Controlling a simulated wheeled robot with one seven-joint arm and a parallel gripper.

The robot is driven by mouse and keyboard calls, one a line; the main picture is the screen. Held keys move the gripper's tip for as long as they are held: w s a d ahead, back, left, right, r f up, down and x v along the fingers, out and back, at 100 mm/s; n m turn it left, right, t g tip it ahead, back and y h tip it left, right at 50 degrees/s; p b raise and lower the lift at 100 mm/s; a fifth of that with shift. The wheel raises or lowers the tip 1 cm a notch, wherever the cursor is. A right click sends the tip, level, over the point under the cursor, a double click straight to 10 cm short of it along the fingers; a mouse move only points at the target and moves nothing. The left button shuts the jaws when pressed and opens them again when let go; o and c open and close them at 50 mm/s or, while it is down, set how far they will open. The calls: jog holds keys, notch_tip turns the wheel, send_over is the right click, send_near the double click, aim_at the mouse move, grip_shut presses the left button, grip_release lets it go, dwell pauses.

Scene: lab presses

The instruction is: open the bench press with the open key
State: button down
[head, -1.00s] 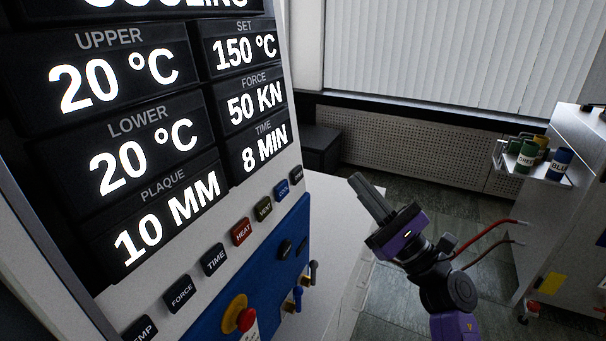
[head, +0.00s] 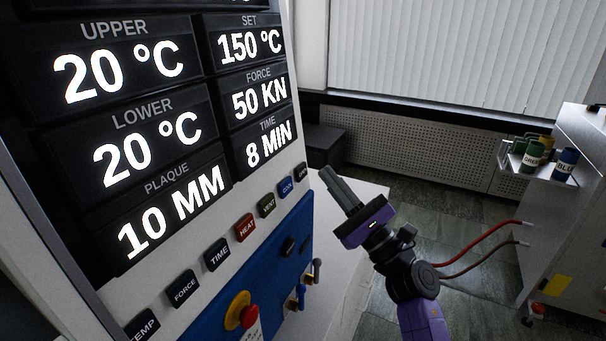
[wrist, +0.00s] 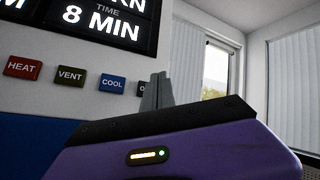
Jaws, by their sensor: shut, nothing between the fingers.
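The bench press panel (head: 105,262) fills the left of the head view, with lit readouts and a row of keys below them. The open key (head: 302,171) is the dark key at the right end of the row, past the blue COOL key (head: 286,187). In the wrist view the open key (wrist: 144,88) shows only its left part, with an "O"; the fingers hide the rest. My gripper (head: 333,172) is shut and empty, its fingertips pointing up and left, close to the right of the open key. Whether it touches the key cannot be told.
Below the keys are a red stop button (head: 249,316) on a yellow base and small levers (head: 317,265) on the blue panel. A white bench top (head: 350,220) lies behind my gripper. At right, a cart (head: 565,220) carries colored cans (head: 531,157).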

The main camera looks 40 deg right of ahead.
aim_at(301, 172)
jog(key=shift+w+a+f, duration=0.1)
jog(key=shift+w+a, duration=0.1)
jog(key=shift+w, duration=0.25)
jog(key=shift+w+a+f, duration=0.1)
jog(key=shift+w+a, duration=0.05)
jog(key=shift+w, duration=0.3)
jog(key=shift+w+b, duration=0.15)
jog(key=shift+b, duration=0.3)
dwell(1.1)
jog(key=shift+w+a, duration=0.15)
jog(key=shift+w, duration=0.1)
